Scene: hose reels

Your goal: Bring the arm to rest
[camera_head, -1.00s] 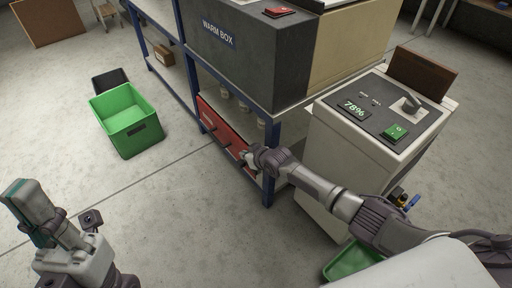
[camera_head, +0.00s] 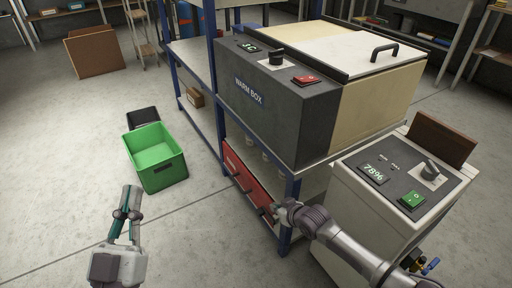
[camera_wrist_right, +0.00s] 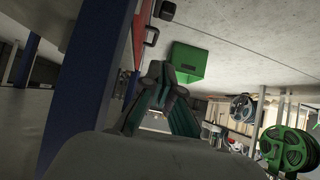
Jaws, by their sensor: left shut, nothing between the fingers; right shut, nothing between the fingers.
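My right arm comes in from the lower right in the head view. My right gripper (camera_head: 278,211) is by the front of the red drawer (camera_head: 245,182) and the blue rack post. In the right wrist view my right gripper (camera_wrist_right: 168,77) has its fingertips together with nothing between them. The red drawer shows at the top of that view, with a dark handle (camera_wrist_right: 151,37). My left gripper (camera_head: 131,202) points up over the bare floor at the lower left, shut and empty.
The blue rack post (camera_head: 288,213) stands close to my right gripper. The warm box (camera_head: 262,105) is on the rack. A white cabinet (camera_head: 352,222) with a 78% display stands at the right. A green bin (camera_head: 156,160) is on the floor.

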